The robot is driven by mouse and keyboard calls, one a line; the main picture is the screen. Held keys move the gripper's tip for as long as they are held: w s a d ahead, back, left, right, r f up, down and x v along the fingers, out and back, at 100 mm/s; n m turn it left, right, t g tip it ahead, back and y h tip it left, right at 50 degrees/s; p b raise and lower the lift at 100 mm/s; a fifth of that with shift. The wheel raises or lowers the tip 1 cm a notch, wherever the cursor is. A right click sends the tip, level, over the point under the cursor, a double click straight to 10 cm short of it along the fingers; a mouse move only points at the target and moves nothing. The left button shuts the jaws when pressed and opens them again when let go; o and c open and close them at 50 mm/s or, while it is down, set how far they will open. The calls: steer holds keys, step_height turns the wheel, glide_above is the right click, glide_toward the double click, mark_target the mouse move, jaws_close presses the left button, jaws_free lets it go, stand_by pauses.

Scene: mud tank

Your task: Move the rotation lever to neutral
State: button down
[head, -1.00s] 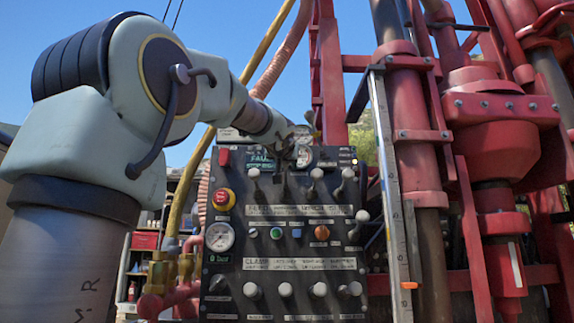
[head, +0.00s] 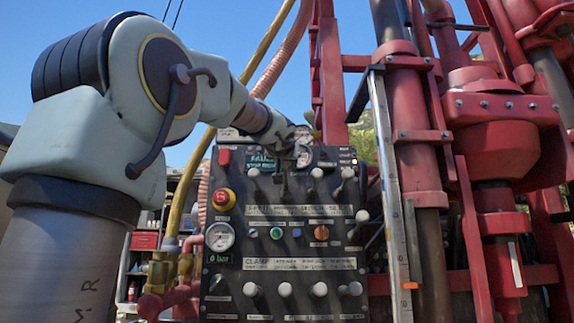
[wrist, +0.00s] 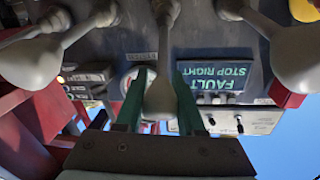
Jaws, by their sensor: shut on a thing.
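A black control panel (head: 235,290) stands in front of me with rows of levers. My gripper (head: 287,168) is at the top row, second lever from the left. In the wrist view its two green fingers (wrist: 159,103) are shut around the grey knob of that lever (wrist: 161,95). The lever's stem runs away from the knob toward the panel. The fingers partly hide the knob in the head view. I cannot read a label that names this lever.
Neighbouring top-row levers (head: 253,173) (head: 317,173) stand close on both sides. A red emergency stop (head: 223,199) and a gauge (head: 220,237) are at the panel's left. Red drill-rig pipes (head: 415,150) rise to the right. Hoses (head: 268,65) hang behind.

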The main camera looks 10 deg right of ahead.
steer(key=f+b, duration=0.1)
steer(key=b, duration=0.2)
steer(key=shift+s, duration=0.15)
steer(key=f+t+b, duration=0.1)
steer(key=b, duration=0.4)
steer(key=s+f+t+b, duration=0.1)
steer(key=b, duration=0.5)
steer(key=s+t+h+b, duration=0.1)
steer(key=b, duration=0.5)
steer(key=shift+s+a+f+m+t, duration=0.1)
steer(key=shift+a+f+m+t, duration=0.1)
steer(key=shift+f+m+t, duration=0.15)
steer(key=c, duration=0.5)
jaws_free()
steer(key=shift+s, duration=0.15)
